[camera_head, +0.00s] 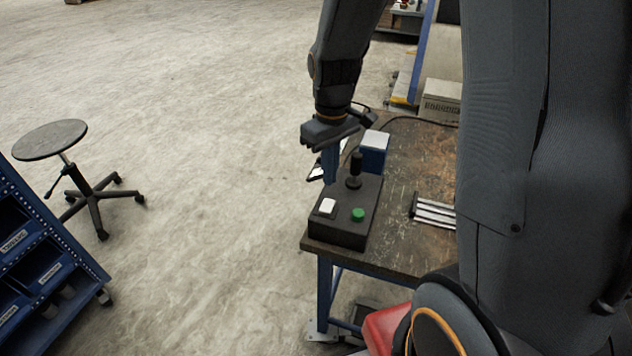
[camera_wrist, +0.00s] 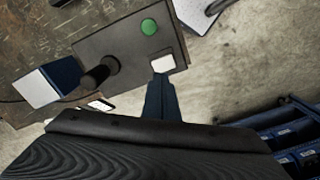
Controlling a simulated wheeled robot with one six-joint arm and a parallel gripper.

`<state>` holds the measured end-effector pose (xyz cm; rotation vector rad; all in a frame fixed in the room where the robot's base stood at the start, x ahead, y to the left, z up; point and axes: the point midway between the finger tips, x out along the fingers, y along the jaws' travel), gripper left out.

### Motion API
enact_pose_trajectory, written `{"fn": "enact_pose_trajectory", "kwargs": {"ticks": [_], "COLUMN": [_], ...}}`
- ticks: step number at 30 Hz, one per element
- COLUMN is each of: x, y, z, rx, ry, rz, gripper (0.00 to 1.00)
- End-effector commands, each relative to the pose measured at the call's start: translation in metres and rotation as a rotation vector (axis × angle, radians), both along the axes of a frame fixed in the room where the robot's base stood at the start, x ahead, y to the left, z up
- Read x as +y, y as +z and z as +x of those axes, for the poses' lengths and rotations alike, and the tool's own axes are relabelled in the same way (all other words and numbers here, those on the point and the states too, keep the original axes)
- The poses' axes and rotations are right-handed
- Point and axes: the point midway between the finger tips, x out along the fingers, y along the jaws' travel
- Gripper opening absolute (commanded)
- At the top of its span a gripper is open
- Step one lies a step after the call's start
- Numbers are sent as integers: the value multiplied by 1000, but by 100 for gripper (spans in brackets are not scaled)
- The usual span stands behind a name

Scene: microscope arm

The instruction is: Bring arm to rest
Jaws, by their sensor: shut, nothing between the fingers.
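My gripper (camera_head: 329,166) hangs from the raised arm just left of the table's edge in the head view, beside a dark control box. In the wrist view my gripper (camera_wrist: 161,80) has its fingers together and empty, their tips overlapping the white button in the picture. I cannot tell whether they touch it. The control box (camera_head: 338,228) carries a black joystick (camera_head: 354,172), a white button (camera_head: 327,206) and a green button (camera_head: 358,214). The box (camera_wrist: 130,45), joystick (camera_wrist: 97,75) and green button (camera_wrist: 149,26) also show in the wrist view.
The worn workbench (camera_head: 410,160) holds a blue-and-white box (camera_head: 374,148) behind the joystick and several pale strips (camera_head: 434,212) at right. A round stool (camera_head: 50,140) and blue bin rack (camera_head: 40,260) stand at left. Open floor lies between them and the bench.

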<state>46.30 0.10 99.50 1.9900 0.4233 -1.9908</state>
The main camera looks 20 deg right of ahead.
Motion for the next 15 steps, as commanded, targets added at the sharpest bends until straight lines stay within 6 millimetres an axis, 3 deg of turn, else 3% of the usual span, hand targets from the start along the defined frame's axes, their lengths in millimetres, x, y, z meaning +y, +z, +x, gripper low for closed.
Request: {"fn": "enact_pose_trajectory", "kwargs": {"ticks": [7, 15], "x": [0, 1], "y": [1, 2], "z": [-8, -65], "rx": [-15, -89], "ry": [-38, -288], "rz": [0, 14], "gripper": [0, 0]}}
